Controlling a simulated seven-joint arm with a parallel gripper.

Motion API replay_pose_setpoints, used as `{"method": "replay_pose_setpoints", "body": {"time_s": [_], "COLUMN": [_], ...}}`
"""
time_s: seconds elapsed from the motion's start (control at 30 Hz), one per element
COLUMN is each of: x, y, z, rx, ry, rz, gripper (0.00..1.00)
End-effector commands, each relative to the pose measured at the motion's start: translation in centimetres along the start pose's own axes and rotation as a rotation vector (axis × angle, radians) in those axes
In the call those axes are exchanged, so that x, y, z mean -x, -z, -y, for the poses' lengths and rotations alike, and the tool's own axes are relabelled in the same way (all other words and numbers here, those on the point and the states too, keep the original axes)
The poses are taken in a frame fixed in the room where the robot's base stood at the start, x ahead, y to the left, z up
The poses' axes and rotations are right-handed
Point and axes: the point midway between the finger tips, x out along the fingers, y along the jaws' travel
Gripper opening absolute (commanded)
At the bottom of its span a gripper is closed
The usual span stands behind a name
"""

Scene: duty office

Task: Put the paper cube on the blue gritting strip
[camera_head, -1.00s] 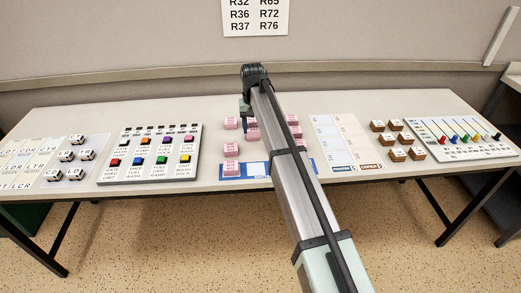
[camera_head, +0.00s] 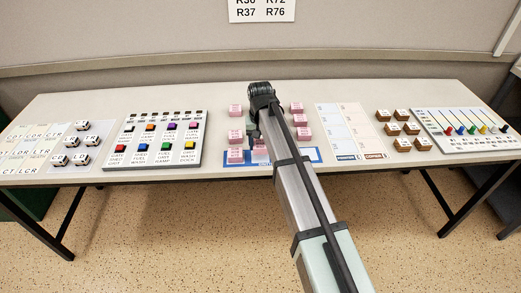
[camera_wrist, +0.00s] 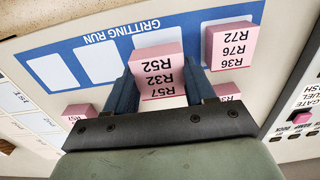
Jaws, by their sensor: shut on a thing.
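My gripper (camera_wrist: 161,82) is shut on a pink paper cube (camera_wrist: 157,66) marked R52, R32, R57. In the wrist view the held cube overlaps the blue gritting strip (camera_wrist: 75,46), covering part of one white square; whether it touches the strip cannot be told. Another pink cube (camera_wrist: 232,45) marked R72, R76, R36 sits on the strip beside it. Two white squares on the strip are bare. In the head view the strip (camera_head: 316,155) lies at the table's front edge, partly hidden by my arm, and the held cube (camera_head: 260,147) is partly hidden.
More pink cubes stand behind the strip, left (camera_head: 235,110) and right (camera_head: 297,107). A button panel (camera_head: 110,150) is on the left, a pale two-column sheet (camera_head: 340,120) on the right. Brown blocks (camera_head: 402,145) and a slider board (camera_head: 465,128) stand farther right.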

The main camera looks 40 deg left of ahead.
Motion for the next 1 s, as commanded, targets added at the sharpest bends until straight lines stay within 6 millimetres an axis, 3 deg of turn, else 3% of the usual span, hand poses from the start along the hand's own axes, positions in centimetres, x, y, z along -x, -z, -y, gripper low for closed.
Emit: {"method": "replay_pose_setpoints", "body": {"time_s": [0.3,0.7,0.73,1.0], "x": [-3.4,-3.7,-3.7,-3.6], "y": [-0.1,0.0,0.0,0.0], "z": [0.0,0.0,0.0,0.0], "rx": [0.0,0.0,0.0,0.0], "ry": [0.0,0.0,0.0,0.0], "rz": [0.001,0.001,0.001,0.001], "gripper": [0.24,0.24,0.57,0.8]}}
